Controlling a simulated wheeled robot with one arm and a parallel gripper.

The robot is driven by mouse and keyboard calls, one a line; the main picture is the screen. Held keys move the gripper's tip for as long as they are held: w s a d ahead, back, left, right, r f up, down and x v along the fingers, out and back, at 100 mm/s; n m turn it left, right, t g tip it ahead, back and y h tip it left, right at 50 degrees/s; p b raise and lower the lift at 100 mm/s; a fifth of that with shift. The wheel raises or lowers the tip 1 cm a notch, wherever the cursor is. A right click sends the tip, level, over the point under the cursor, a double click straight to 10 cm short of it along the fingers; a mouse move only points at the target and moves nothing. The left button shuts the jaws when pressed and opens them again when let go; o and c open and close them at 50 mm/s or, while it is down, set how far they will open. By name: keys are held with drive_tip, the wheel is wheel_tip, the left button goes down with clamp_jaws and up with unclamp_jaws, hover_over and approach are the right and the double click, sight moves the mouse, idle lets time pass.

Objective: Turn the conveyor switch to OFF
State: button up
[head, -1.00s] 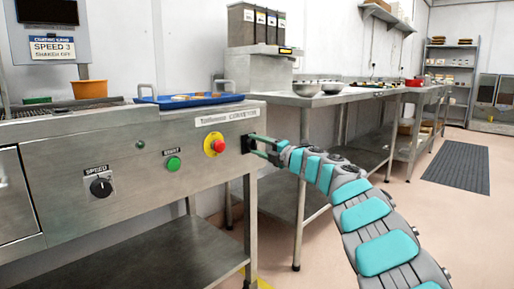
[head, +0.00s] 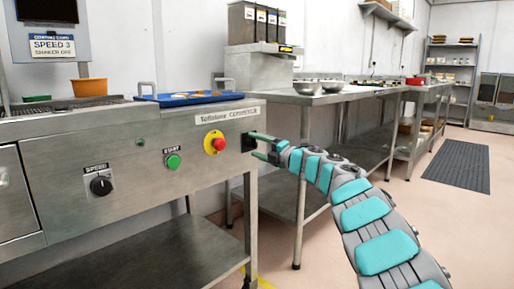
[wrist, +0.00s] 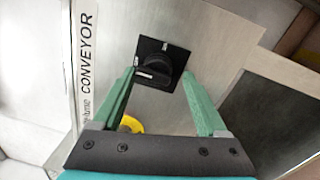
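The conveyor switch (wrist: 154,73) is a black rotary knob on a square black plate with small pale marks, seen in the wrist view. In the head view the switch (head: 246,143) sits at the right end of the steel front panel, partly hidden by my gripper. My gripper (wrist: 160,76) is open, with one green finger on each side of the knob. I cannot tell whether the fingers touch it. In the head view my gripper (head: 254,146) is up against the panel. The white CONVEYOR label (head: 226,116) is above the switch.
Left of the switch are a red stop button (head: 219,144) on a yellow ring, a green START button (head: 173,162) and a black SPEED knob (head: 101,186). A blue tray (head: 150,100) lies on top. A steel table (head: 285,97) stands behind my arm.

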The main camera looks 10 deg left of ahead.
drive_tip(key=shift+r, duration=0.1)
drive_tip(key=shift+d, duration=0.15)
drive_tip(key=v, duration=0.7)
drive_tip(key=shift+s+d+b, duration=0.2)
drive_tip(key=shift+s+b, duration=0.05)
drive_tip(key=shift+b, duration=0.1)
